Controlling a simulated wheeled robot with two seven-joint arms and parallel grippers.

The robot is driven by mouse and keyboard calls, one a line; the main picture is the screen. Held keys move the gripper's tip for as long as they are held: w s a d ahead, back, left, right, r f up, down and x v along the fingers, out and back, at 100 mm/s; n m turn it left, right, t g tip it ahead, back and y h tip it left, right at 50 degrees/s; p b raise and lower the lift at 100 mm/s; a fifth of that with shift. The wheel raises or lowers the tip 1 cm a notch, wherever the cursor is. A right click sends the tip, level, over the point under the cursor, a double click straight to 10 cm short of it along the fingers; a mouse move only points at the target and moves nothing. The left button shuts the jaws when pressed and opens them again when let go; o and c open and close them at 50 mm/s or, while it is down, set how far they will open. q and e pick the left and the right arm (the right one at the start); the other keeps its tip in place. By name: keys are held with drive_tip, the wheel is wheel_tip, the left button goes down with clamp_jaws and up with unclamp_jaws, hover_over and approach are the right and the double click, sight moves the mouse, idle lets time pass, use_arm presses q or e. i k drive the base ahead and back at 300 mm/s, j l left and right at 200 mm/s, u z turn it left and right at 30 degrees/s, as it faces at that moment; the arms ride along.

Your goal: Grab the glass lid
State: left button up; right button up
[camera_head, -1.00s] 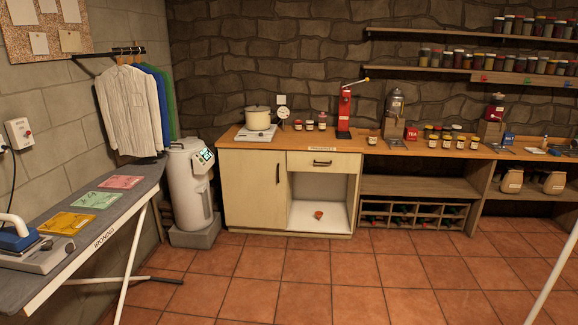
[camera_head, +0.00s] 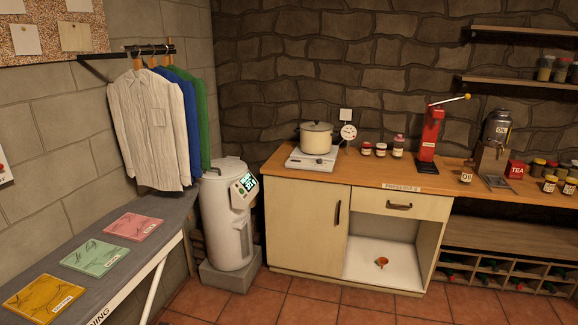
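A cream pot (camera_head: 316,137) stands on a white hot plate (camera_head: 312,159) at the left end of the wooden counter. A lid with a dark knob seems to sit on top of the pot (camera_head: 317,125); I cannot tell at this size whether it is glass. No other lid can be made out. Neither of my grippers is in view.
The counter (camera_head: 390,177) holds a dial gauge (camera_head: 348,132), small jars (camera_head: 381,149), a red lever press (camera_head: 430,135) and an oil dispenser (camera_head: 494,140). A white urn (camera_head: 228,215) stands left of the cabinet (camera_head: 306,225). An ironing board (camera_head: 150,218) blocks the left side. Tiled floor (camera_head: 320,305) lies clear in front.

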sight(316, 125)
drive_tip(key=i, duration=1.8)
